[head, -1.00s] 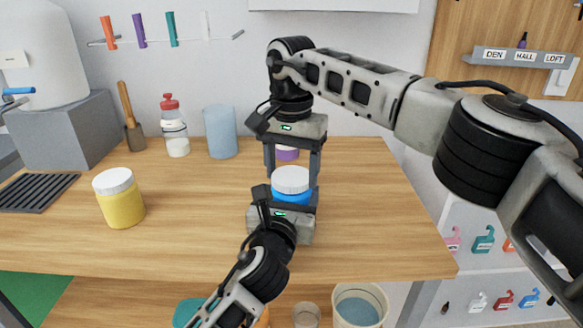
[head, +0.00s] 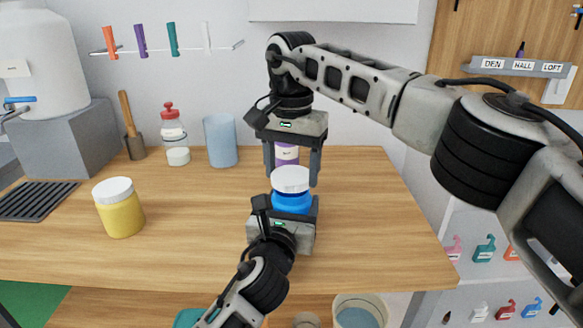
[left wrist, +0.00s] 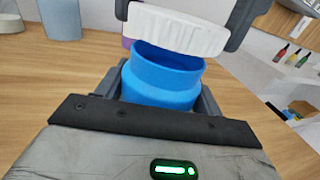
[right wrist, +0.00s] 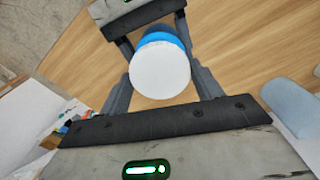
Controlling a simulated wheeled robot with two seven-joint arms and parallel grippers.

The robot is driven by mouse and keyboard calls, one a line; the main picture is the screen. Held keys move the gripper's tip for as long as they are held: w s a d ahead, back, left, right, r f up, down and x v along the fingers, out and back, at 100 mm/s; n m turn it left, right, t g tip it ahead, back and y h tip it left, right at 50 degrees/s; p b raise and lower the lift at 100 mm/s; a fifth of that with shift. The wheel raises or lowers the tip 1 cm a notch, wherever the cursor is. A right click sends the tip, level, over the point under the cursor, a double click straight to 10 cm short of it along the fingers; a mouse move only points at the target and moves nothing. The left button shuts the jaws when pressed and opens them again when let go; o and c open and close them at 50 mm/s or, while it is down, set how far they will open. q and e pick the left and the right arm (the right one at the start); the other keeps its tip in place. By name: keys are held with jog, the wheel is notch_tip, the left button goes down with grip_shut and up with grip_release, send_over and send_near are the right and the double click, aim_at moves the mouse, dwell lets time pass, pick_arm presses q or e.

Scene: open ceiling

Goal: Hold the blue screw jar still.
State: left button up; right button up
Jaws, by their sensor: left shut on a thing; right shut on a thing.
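The blue screw jar (head: 291,204) is upright at the right middle of the table, between the fingers of my left gripper (head: 292,210), which is shut on its body. It also shows in the left wrist view (left wrist: 163,88), with its blue neck bare. The white lid (head: 290,179) is between the fingers of my right gripper (head: 291,170), which comes down from above and is shut on it. In the left wrist view the lid (left wrist: 178,32) sits above the jar's mouth, with a gap showing between them. The right wrist view shows the lid's top (right wrist: 160,70).
A yellow jar with a white lid (head: 120,212) stands to the left. A purple jar (head: 286,154) is close behind my grippers. A blue cup (head: 220,140), a red-topped bottle (head: 173,128) and a wooden-handled tool (head: 130,128) stand at the back. The table between is clear.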

aim_at(291, 175)
jog(key=shift+r, duration=2)
pick_arm(q)
jog(key=o, duration=2)
jog(key=shift+c, duration=0.2)
